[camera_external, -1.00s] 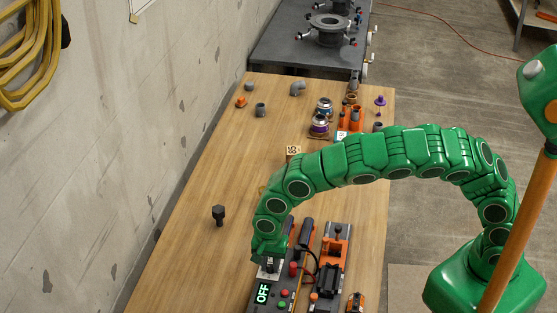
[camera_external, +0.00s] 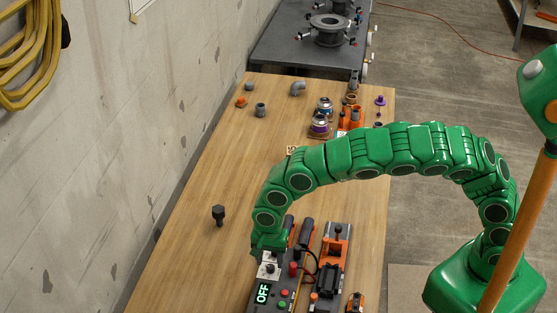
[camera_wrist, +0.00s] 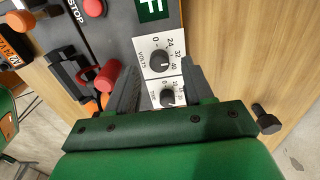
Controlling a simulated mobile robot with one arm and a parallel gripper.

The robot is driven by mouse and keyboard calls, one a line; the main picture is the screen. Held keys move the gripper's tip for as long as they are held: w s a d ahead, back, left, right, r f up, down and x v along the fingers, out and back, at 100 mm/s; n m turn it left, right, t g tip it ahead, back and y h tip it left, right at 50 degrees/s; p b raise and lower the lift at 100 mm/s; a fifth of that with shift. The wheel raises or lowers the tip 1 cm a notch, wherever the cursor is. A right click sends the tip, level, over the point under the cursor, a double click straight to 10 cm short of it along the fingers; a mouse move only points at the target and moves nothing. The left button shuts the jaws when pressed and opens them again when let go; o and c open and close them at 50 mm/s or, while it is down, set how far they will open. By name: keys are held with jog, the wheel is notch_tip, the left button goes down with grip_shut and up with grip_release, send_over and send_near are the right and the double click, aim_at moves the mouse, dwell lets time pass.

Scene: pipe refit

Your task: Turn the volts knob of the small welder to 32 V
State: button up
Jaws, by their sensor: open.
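The small welder (camera_external: 272,292) is a dark box on the wooden table, with a lit display reading OFF in the external view. In the wrist view its black volts knob (camera_wrist: 162,61) sits on a white plate marked 0, 24, 32 and 40. I cannot clearly tell which mark its pointer faces. A second black knob (camera_wrist: 168,97) on its own white plate sits nearer my palm. My gripper (camera_wrist: 160,76) is open and empty, its fingers apart on either side of the panel. In the external view my gripper (camera_external: 269,250) is just above the panel's far end.
A red knob (camera_wrist: 109,75) stands close beside the left finger. Red and green buttons (camera_external: 282,304) are on the panel. An orange and black tool (camera_external: 329,270) lies right of the welder.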

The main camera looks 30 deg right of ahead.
aim_at(270, 267)
notch_tip(270, 267, up, 5)
jog(key=shift+r, duration=0.2)
dwell(0.5)
